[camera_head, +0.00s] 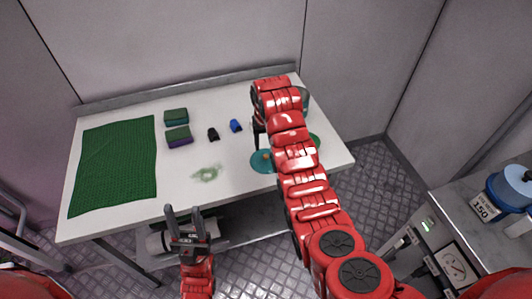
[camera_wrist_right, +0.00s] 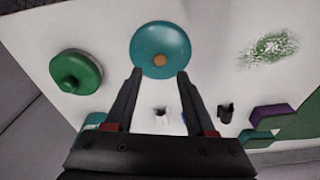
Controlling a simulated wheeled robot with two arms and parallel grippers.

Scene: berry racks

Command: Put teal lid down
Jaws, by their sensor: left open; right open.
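The teal lid (camera_head: 260,161) lies on the white table near its front edge, partly hidden by my right arm in the head view. In the right wrist view the teal lid (camera_wrist_right: 150,36) is a round disc with an orange-brown knob in its middle. My right gripper (camera_wrist_right: 160,73) is open and empty. Its fingertips show at either side of the lid's lower rim in that view; I cannot tell whether they touch it. My left gripper (camera_head: 186,221) is open and empty in front of the table's front edge, away from the lid.
A green lid (camera_wrist_right: 78,70) with a green knob lies beside the teal lid. Sponges (camera_head: 178,136), small black and blue items (camera_head: 236,126), a green smear (camera_head: 206,174) and a green cloth (camera_head: 115,165) are on the table (camera_head: 180,195). A side bench with a blue-lidded container (camera_head: 508,190) stands right.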

